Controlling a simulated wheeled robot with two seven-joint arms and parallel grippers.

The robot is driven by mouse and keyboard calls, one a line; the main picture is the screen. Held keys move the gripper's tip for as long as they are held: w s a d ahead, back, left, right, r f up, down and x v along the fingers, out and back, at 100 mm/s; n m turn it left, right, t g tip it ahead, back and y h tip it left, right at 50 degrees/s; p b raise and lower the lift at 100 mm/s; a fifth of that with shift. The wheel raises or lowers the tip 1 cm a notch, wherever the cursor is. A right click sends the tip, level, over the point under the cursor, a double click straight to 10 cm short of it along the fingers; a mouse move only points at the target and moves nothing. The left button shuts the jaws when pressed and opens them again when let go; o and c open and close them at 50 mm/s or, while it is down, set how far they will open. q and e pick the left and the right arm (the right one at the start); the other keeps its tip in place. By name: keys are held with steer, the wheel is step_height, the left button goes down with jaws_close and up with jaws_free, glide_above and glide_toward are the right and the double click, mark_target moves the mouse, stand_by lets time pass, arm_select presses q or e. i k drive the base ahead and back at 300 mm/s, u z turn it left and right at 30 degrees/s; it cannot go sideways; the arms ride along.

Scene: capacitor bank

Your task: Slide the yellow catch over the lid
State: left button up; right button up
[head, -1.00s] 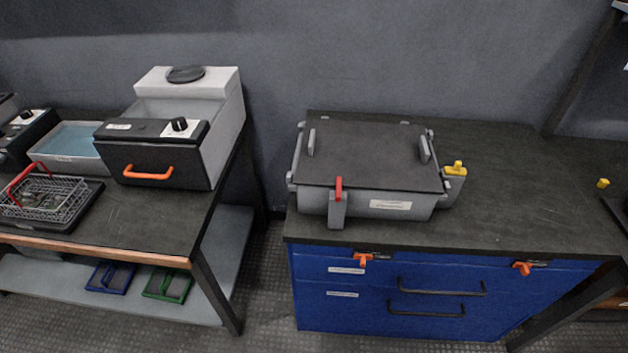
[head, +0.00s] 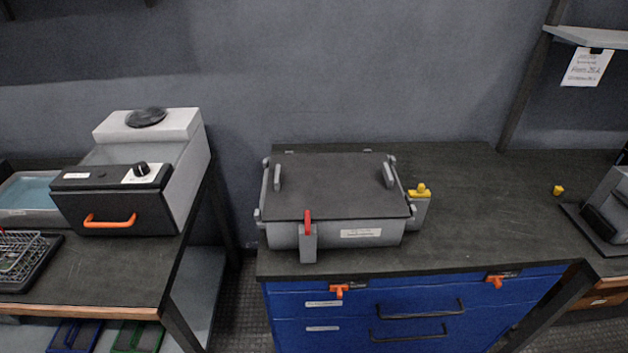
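The yellow catch (head: 419,191) sits on top of a grey block at the right side of a grey box (head: 283,236). The box has a dark flat lid (head: 336,184) lying on it, with a grey handle near each side. The catch appears beside the lid's right edge, not over it. A red catch (head: 308,222) on a grey block (head: 308,244) stands at the box's front. Neither of my grippers shows in the head view.
The box stands on a dark worktop (head: 470,220) above blue drawers (head: 430,306) with orange latches. A small yellow piece (head: 558,190) lies farther right, near a grey device (head: 610,212). A second table at left holds a fryer-like unit (head: 110,200). The worktop right of the box is largely clear.

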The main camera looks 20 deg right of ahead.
mark_target(421, 194)
steer(key=z, duration=2.85)
steer(key=k, duration=1.55)
steer(key=u, duration=1.35)
